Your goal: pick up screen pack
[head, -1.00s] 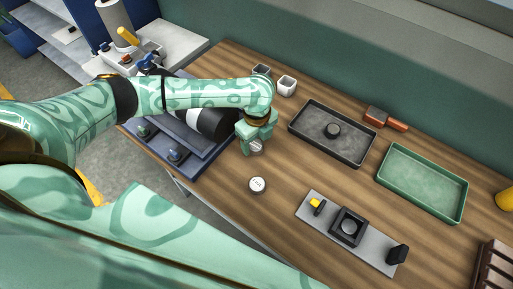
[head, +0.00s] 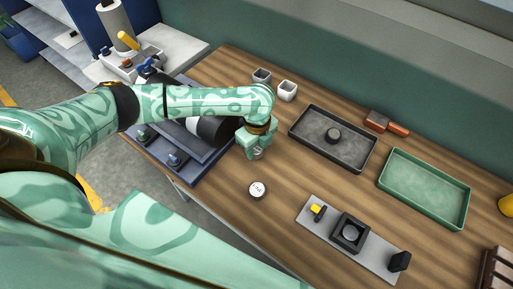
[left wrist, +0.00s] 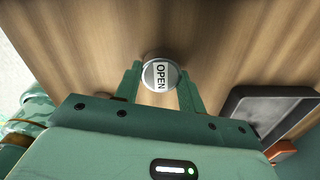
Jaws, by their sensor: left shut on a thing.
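My left gripper (head: 257,153) points down over the wooden table and is shut on a small pale round disc, which I take to be the screen pack (left wrist: 160,75). In the left wrist view, the disc sits between the two green fingertips, and its face reads "OPEN". In the head view the fingers hide most of it, and I cannot tell its height above the table. My right gripper is not in view.
A grey plate (head: 377,256) with a black square holder (head: 350,233) lies in front. Two small cups (head: 287,91) stand behind. The machine (head: 190,165) is at left.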

